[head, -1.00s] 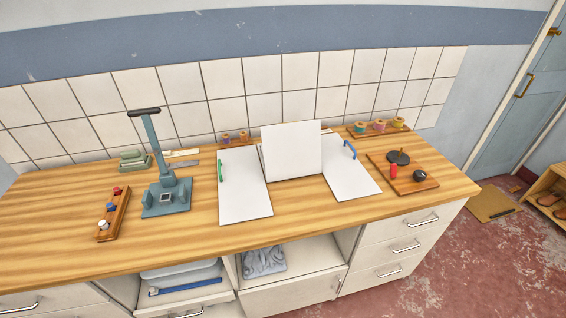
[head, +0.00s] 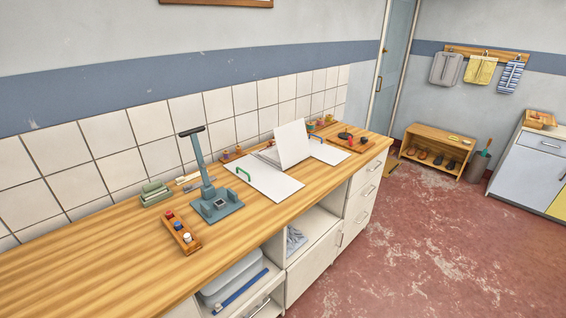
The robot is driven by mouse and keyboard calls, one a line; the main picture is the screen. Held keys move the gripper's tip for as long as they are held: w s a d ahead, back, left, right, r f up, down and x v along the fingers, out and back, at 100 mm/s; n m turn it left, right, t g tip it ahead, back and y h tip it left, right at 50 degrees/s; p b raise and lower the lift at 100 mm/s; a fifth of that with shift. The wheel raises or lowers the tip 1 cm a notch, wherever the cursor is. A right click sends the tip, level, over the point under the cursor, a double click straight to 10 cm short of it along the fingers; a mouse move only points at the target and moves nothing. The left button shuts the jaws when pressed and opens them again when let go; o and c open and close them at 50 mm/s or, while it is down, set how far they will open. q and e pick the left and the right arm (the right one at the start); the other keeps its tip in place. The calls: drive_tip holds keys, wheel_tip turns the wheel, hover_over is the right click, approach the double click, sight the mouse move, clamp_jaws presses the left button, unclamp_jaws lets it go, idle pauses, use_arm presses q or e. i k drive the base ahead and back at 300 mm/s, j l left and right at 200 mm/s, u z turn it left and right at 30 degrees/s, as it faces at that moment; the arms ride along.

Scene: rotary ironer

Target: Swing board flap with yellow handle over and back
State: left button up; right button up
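The folding board lies on the wooden worktop in the head view. Its left white flap (head: 268,182) lies flat and has a green handle (head: 243,174). A middle white flap (head: 293,143) stands raised and tilted. The right white flap (head: 330,153) lies flat, partly hidden behind the raised one, with a small handle (head: 316,139) whose colour is hard to tell. I see no yellow handle; the far side of the raised flap is hidden. Neither of my grippers is in view.
A grey-green press (head: 215,205) with a tall lever stands left of the board. A wooden rack (head: 181,232) with coloured knobs lies near the front edge. A board with dark knobs (head: 351,142) is beyond the right flap. Red floor (head: 420,235) is open at right.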

sight(291, 140)
drive_tip(key=i+l+u, duration=0.1)
drive_tip(key=u, duration=0.3)
drive_tip(key=l+u, duration=0.15)
drive_tip(key=u, duration=0.3)
drive_tip(key=i+l+u, duration=0.1)
drive_tip(key=u, duration=0.3)
drive_tip(key=i+l+u, duration=0.1)
drive_tip(key=l+u, duration=0.25)
drive_tip(key=l, duration=1.2)
drive_tip(key=k+l+u, duration=0.1)
drive_tip(key=l+u, duration=0.3)
drive_tip(key=l, duration=1.1)
